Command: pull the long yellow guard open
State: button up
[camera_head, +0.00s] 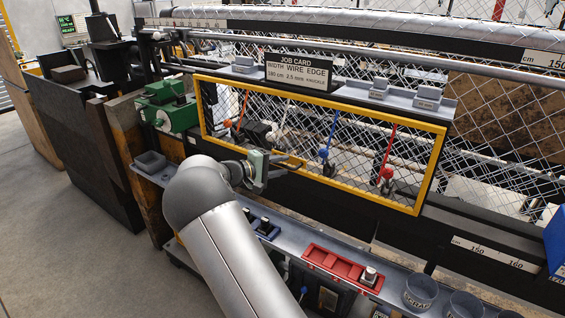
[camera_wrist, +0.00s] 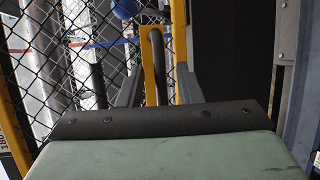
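The long yellow guard (camera_head: 322,184) is a wide yellow frame over wire mesh, and it appears closed across the front of the machine. In the head view my gripper (camera_head: 290,162) is in front of its left half, near the lower bar. The wrist view shows a yellow bracket (camera_wrist: 150,45) and a dark curved handle (camera_wrist: 157,62) by the yellow frame. My gripper's two fingers (camera_wrist: 157,90) stand apart on either side of the handle, with gaps visible. The handle's lower end is hidden behind the gripper body.
Red-, blue- and orange-marked levers (camera_head: 386,172) stand behind the mesh. A job card (camera_head: 299,72) stands on the ledge above. Below are a shelf with a red tray (camera_head: 341,268) and dark round cups (camera_head: 420,291). A green machine part (camera_head: 168,106) is left of the guard.

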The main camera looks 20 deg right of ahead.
jog(key=shift+d+f, duration=0.1)
jog(key=shift+d, duration=0.45)
grip_shut()
jog(key=shift+a, duration=0.15)
